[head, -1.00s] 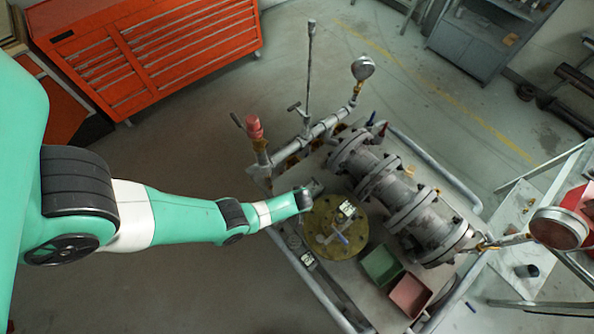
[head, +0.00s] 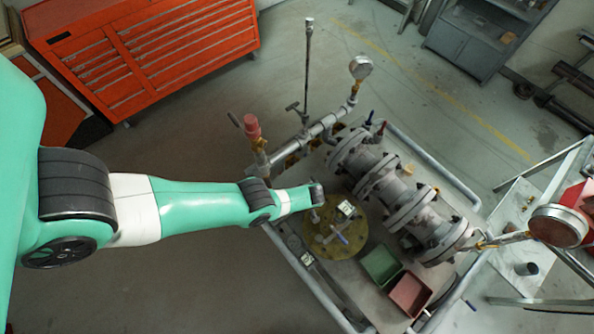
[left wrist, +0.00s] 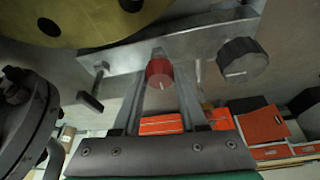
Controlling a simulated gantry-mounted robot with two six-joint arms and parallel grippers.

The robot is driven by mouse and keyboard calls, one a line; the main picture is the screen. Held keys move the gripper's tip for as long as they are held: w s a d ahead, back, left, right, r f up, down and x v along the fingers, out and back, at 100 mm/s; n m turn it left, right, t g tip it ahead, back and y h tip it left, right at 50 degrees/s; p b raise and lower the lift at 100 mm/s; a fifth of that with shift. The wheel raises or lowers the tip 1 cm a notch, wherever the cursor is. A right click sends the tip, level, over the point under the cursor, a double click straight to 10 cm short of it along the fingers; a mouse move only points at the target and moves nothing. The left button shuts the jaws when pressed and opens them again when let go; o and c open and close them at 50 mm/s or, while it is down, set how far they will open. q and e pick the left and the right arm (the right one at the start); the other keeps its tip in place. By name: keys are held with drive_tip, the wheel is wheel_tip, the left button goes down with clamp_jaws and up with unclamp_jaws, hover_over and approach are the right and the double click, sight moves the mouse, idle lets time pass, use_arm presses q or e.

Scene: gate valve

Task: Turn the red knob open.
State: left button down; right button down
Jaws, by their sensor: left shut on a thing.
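The red knob (left wrist: 159,73) shows in the left wrist view, on a grey metal bar (left wrist: 115,65) below a brass-coloured disc (left wrist: 75,18). My left gripper (left wrist: 160,84) is shut on it, with one finger at each side. In the head view the left gripper (head: 315,214) points down beside the brass-coloured flange (head: 350,238) on the bench, and I cannot make out the knob there. The right gripper is not in view.
A black knob (left wrist: 242,59) sits on the same bar, to the right. In the head view a large flanged pipe (head: 403,200) lies right of my gripper. A red-topped fitting (head: 252,127) stands behind it. Green (head: 381,264) and pink (head: 410,292) trays sit in front.

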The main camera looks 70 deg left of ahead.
use_arm(q)
drive_tip(key=shift+c, duration=2.2)
unclamp_jaws()
drive_tip(key=shift+r, duration=0.1)
drive_tip(key=p+v, duration=1)
drive_tip(key=v, duration=0.1)
drive_tip(key=shift+d+r+p, duration=0.25)
drive_tip(key=shift+p, duration=0.05)
drive_tip(key=shift+w, duration=0.1)
